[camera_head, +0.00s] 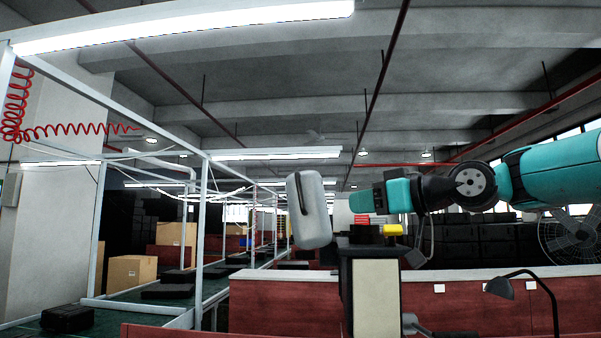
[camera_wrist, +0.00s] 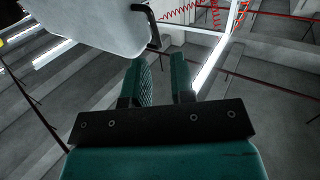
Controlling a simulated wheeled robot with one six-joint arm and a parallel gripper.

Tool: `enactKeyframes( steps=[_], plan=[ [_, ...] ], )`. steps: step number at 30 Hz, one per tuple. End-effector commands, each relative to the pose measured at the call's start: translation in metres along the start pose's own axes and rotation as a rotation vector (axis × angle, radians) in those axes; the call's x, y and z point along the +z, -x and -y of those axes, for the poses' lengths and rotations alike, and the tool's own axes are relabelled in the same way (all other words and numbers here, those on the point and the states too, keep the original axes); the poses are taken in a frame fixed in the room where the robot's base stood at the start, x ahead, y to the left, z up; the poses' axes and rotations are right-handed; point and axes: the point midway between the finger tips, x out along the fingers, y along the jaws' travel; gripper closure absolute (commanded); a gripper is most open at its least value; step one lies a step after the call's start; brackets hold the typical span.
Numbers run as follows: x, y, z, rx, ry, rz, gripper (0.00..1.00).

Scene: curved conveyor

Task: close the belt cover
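The belt cover, a pale grey rounded panel (camera_head: 312,215) with a dark handle, stands raised near the middle of the head view. In the wrist view the panel (camera_wrist: 90,22) fills the upper left, and its black handle (camera_wrist: 153,30) lies just beyond my fingertips. My gripper (camera_head: 352,202) points left toward the cover from the right, with a small gap between them in the head view. In the wrist view my two teal fingers (camera_wrist: 162,62) are apart with nothing between them. The belt under the cover is hidden.
A dark, pale-fronted post (camera_head: 376,295) stands below my gripper. A red-panelled counter (camera_head: 480,305) with a black desk lamp (camera_head: 520,275) is at the right. A white frame (camera_head: 202,225) and cardboard boxes (camera_head: 132,272) are at the left. Space above the cover looks clear.

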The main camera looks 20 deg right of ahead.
Motion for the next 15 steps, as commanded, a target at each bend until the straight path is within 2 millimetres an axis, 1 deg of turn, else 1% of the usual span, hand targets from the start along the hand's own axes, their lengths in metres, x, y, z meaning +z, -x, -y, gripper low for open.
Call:
enactKeyframes(
  steps=[1, 3, 5, 8, 11, 15],
  plan=[
    [-0.018, 0.005, -0.01, 0.012, 0.02, -0.032, 0.77],
    [-0.027, 0.007, -0.015, 0.017, 0.036, -0.059, 0.77],
    [-0.031, 0.004, -0.016, 0.017, 0.04, -0.069, 0.77],
    [-0.033, -0.01, -0.015, 0.013, 0.04, -0.069, 0.77],
    [-0.035, -0.031, -0.015, 0.011, 0.038, -0.067, 0.77],
    [-0.038, -0.064, -0.015, 0.01, 0.037, -0.065, 0.77]
  ],
)
